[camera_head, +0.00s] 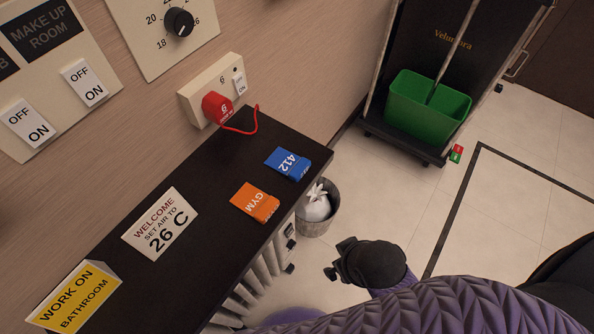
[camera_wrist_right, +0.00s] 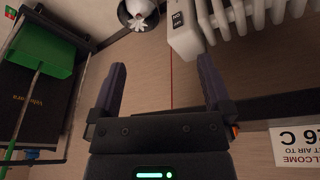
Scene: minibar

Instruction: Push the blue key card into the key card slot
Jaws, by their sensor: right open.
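The blue key card (camera_head: 288,163), marked 412, lies on the dark shelf (camera_head: 185,185) below the wall. The key card slot plate (camera_head: 193,97) is on the wall above the shelf. A red tag (camera_head: 217,108) with a red cord sits at the plate and covers part of it; I cannot tell how deep it is in. My right gripper (camera_head: 336,270) is off the shelf's front edge, lower right of the blue card. Its fingers are apart and empty in the right wrist view (camera_wrist_right: 160,85). My left gripper is not in view.
An orange GYM card (camera_head: 255,202) lies beside the blue card. A welcome sign (camera_head: 160,223) and a yellow sign (camera_head: 75,298) stand farther left on the shelf. A radiator (camera_head: 262,275) and a bin (camera_head: 318,222) are below the shelf. A cart with a green bucket (camera_head: 428,105) stands behind.

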